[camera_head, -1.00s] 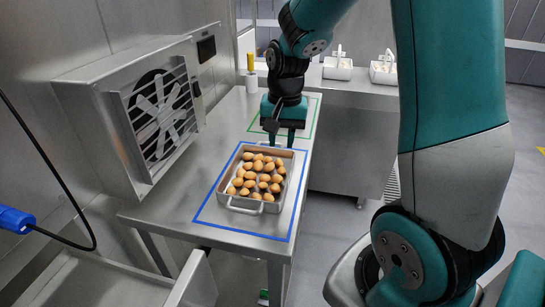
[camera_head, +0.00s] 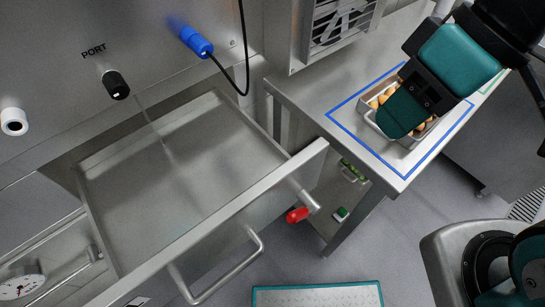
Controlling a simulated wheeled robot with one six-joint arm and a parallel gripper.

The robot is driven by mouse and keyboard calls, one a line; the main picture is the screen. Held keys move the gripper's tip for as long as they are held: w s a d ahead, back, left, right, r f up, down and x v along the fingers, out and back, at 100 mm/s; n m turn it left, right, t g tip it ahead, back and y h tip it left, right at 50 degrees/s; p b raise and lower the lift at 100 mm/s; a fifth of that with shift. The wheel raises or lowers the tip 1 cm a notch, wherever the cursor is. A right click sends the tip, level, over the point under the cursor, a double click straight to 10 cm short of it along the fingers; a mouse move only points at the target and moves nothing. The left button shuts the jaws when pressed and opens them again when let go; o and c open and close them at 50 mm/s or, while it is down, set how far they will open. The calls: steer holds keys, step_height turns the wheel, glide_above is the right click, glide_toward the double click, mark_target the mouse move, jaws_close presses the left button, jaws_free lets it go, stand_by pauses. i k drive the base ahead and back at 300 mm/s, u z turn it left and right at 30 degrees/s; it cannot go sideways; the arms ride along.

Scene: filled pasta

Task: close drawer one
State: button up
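A wide metal drawer (camera_head: 180,165) stands pulled far out, at the left and middle of the view, and it is empty inside. I cannot read a number on it. Its bar handle (camera_head: 222,268) is on the front panel, facing the bottom of the picture. My gripper (camera_head: 405,112) is at the upper right, above the table and in front of the pasta tray, well apart from the drawer. Whether its fingers are open or shut cannot be made out.
A metal tray (camera_head: 432,131) of round filled pasta sits inside a blue outline on the table (camera_head: 315,95). A blue plug (camera_head: 195,40) with a black cable hangs above.

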mark_target(161, 217)
steer(key=u, duration=0.8)
steer(key=k, duration=0.35)
steer(key=u, duration=0.5)
steer(key=i, duration=0.45)
steer(key=z, duration=1.45)
steer(key=k, duration=0.8)
steer(key=u, duration=1.35)
